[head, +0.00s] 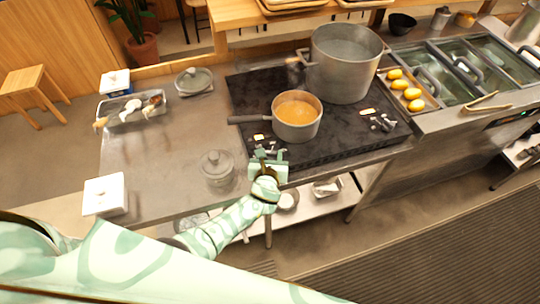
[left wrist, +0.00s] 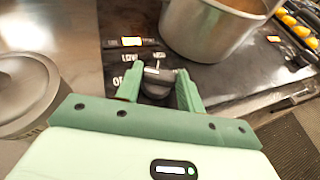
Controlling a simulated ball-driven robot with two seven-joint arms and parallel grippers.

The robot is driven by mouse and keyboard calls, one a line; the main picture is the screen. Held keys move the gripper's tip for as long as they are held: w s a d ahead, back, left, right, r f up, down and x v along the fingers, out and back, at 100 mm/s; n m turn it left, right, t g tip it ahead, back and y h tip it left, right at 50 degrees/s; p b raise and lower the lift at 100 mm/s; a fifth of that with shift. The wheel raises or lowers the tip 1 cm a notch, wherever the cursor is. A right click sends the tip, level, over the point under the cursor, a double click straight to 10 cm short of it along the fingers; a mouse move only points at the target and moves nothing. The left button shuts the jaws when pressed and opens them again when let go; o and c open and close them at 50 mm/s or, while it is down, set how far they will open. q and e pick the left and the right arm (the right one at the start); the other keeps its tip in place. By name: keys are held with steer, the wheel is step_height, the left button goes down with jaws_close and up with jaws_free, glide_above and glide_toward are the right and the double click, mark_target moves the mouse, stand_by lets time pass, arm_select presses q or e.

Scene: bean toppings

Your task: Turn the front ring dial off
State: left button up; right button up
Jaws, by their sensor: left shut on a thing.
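My left gripper (head: 267,160) is at the front edge of the black cooktop (head: 340,150), just below the small pot. In the left wrist view its green fingers (left wrist: 159,78) are shut on a dark dial (left wrist: 156,88), one finger on each side. A light pointer line shows on the dial, pointing up in the picture. White lettering stands left of the dial, partly hidden by a finger. A lit display (left wrist: 131,42) lies above it. In the head view the gripper mostly hides this dial. My right gripper is not in view.
A small pot (head: 297,132) of orange food sits on the cooktop just beyond the gripper, its handle to the left. A large pot (head: 345,75) stands behind. More dials (head: 382,123) are at the right. A lidded glass jar (head: 217,170) stands left of the gripper.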

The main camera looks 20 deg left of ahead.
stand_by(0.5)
arm_select(q)
steer(key=o, duration=1)
steer(key=shift+s, duration=0.1)
steer(key=shift+s+d+r, duration=0.1)
steer(key=shift+s+r, duration=0.1)
steer(key=shift+s, duration=0.15)
steer(key=p+v, duration=0.3)
steer(key=v, duration=1.2)
steer(key=shift+d+p, duration=0.2)
steer(key=shift+p, duration=0.2)
steer(key=shift+s+r+n, duration=0.1)
steer(key=shift+n, duration=0.2)
